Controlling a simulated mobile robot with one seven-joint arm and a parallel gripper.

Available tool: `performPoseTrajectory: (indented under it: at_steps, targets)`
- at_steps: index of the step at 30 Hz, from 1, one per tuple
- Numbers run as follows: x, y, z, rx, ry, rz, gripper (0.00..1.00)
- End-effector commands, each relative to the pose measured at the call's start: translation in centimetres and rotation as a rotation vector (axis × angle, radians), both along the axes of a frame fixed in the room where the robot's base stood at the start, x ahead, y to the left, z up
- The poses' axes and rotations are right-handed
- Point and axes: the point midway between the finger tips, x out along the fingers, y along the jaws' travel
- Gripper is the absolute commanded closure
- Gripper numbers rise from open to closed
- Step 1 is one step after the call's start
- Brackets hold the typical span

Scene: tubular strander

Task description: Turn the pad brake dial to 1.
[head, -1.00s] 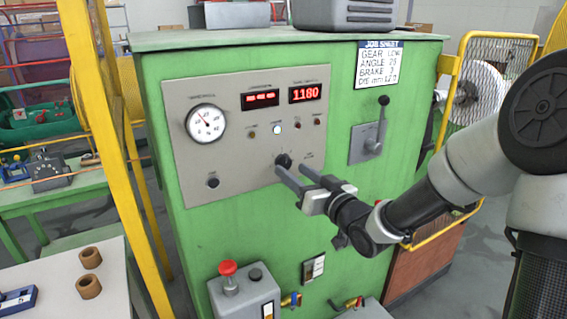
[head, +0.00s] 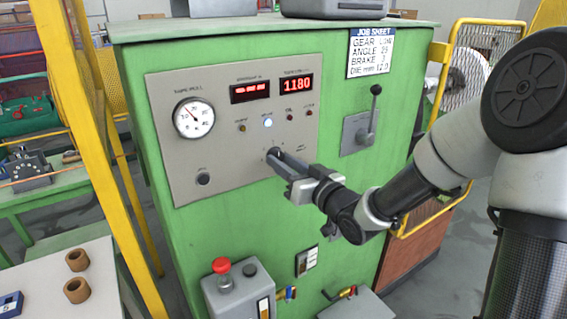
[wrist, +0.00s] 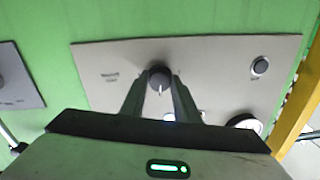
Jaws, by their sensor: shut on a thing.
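A small dark dial (head: 273,154) with marks around it sits low on the right of the grey panel (head: 230,165); I take it as the pad brake dial, though its label is too small to read. The dial also shows in the wrist view (wrist: 158,74), with a white pointer line towards the bottom of that picture. My gripper (head: 284,163) is shut on the dial, one finger on each side. In the head view the fingers partly hide the dial and its marks.
Another black knob (head: 203,178) and a round gauge (head: 194,118) are on the same panel. A lever (head: 368,120) stands to the right. A red button box (head: 237,285) is below. A yellow post (head: 90,120) rises at left. The job sheet (head: 371,52) reads brake 3.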

Motion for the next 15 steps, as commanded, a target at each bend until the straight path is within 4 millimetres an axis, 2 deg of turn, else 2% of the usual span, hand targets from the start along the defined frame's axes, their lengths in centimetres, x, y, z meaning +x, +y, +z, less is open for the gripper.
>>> performPoseTrajectory:
  at_steps: [8, 15]
  targets:
    - [0.01, 0.03, -0.13, -0.030, -0.021, 0.000, 0.94]
    - [0.03, 0.05, -0.31, -0.142, -0.101, 0.001, 0.94]
